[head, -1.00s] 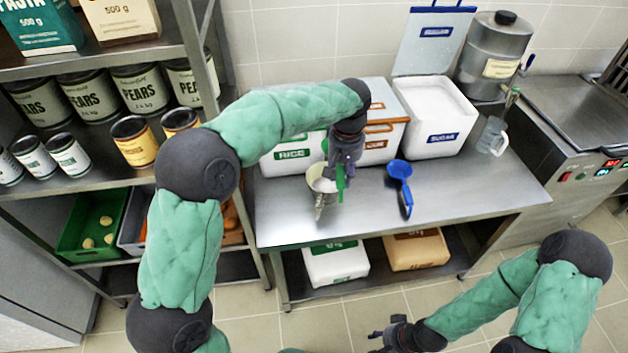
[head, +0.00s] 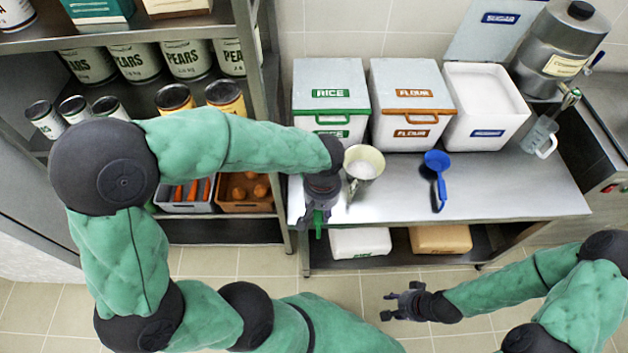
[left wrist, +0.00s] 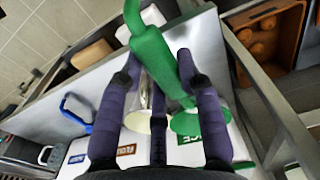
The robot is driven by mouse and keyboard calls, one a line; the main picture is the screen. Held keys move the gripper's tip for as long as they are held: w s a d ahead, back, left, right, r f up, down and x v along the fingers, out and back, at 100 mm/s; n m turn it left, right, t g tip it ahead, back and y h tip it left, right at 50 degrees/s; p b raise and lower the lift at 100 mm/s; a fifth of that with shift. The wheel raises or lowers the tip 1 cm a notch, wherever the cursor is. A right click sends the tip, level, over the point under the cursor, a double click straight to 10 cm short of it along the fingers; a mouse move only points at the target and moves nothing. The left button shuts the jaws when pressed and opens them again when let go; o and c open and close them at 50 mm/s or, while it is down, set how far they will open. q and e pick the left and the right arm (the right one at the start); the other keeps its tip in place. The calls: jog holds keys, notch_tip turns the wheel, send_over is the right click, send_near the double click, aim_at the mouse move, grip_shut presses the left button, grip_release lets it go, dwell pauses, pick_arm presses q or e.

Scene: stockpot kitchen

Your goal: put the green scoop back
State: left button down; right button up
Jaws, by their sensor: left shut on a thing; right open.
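My left gripper (head: 320,215) is shut on the green scoop (head: 318,226), left of the cream cup and over the front left of the steel table. In the left wrist view the green scoop's handle (left wrist: 155,55) runs between the fingers. Its far end is partly hidden by the fingers. The rice bin (head: 331,100) has a green-edged lid, which is closed. The cream cup (head: 364,163) holds white contents and stands on the table. My right gripper (head: 405,302) is open and empty, low in front of the table.
The flour bin (head: 411,100) is closed; the sugar bin (head: 487,105) is open with white contents. A blue scoop (head: 437,175) lies on the table (head: 490,195). A clear jug (head: 541,135) and a metal canister (head: 560,55) stand at the right. A shelf rack (head: 270,110) is close on the left.

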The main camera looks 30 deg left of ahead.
pick_arm(q)
jog(key=shift+s+a+f, duration=0.1)
jog(key=shift+s+f, duration=0.05)
jog(key=shift+s, duration=0.25)
jog(key=shift+a+f, duration=0.1)
jog(key=shift+f, duration=0.05)
jog(key=w+a+f+b, duration=0.1)
jog(key=w+a+f, duration=0.1)
jog(key=w+f, duration=0.1)
jog(key=w+a+f+b, duration=0.2)
jog(key=w+f, duration=0.1)
jog(key=w, duration=0.1)
jog(key=w+a+f+b, duration=0.1)
jog(key=w+a+f, duration=0.2)
jog(key=w, duration=0.1)
jog(key=f, duration=0.1)
jog(key=f+b, duration=0.1)
jog(key=f, duration=0.2)
jog(key=shift+w+a+b, duration=0.2)
jog(key=shift+w+b, duration=0.05)
jog(key=shift+b, duration=0.1)
jog(key=shift+r, duration=0.1)
